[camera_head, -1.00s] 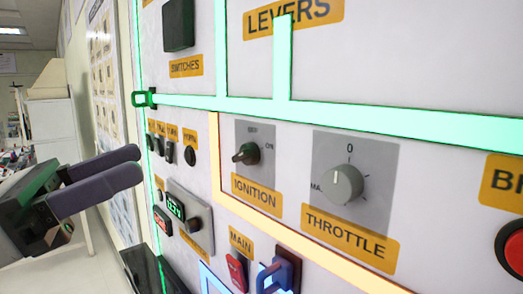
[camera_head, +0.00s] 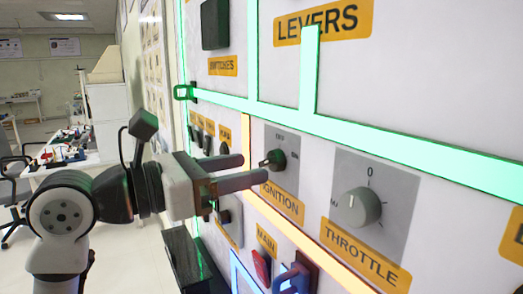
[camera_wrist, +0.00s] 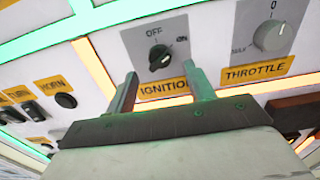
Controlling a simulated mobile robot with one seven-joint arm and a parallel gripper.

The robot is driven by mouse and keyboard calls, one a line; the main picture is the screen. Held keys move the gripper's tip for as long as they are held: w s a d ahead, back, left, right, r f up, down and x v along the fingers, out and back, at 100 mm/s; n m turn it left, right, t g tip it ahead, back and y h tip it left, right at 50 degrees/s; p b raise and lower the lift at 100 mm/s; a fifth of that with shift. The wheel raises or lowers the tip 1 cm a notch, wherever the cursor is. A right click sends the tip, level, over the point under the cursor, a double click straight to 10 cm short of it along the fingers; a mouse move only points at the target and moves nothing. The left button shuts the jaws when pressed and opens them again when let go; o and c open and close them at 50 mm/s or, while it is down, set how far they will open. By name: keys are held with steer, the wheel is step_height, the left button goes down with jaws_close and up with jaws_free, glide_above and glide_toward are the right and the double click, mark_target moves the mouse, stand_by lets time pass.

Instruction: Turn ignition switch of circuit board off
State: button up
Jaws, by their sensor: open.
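The ignition switch (camera_head: 274,160) is a dark rotary knob on a grey plate above the yellow IGNITION label. In the wrist view the knob (camera_wrist: 159,60) sits below the OFF and ON marks, and its light pointer line points up and right, toward ON. My gripper (camera_head: 254,170) is open and empty, with its two fingers pointing at the panel just left of the knob. In the wrist view the fingers (camera_wrist: 163,90) stand on either side of the IGNITION label, below the knob. They do not appear to touch the knob.
The throttle knob (camera_head: 358,207) is right of the ignition plate. The red main switch (camera_head: 262,266) and a blue-handled part (camera_head: 293,278) are below. A HORN button (camera_wrist: 66,101) lies to the left. A green strip (camera_head: 370,135) crosses the panel above.

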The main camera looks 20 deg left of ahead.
mark_target(264, 163)
steer(key=shift+p+x, duration=0.55)
steer(key=shift+x, duration=1.5)
steer(key=shift+c, duration=0.4)
steer(key=c, duration=0.8)
steer(key=shift+c, duration=0.2)
steer(key=shift+f+n+b, duration=0.1)
steer(key=shift+n+b, duration=0.3)
steer(key=n+b, duration=0.4)
steer(key=n, duration=0.4)
steer(key=shift+b, duration=0.35)
steer(key=shift+r+n+b, duration=0.2)
steer(key=shift+n+b, duration=0.35)
steer(key=shift+n, duration=1.05)
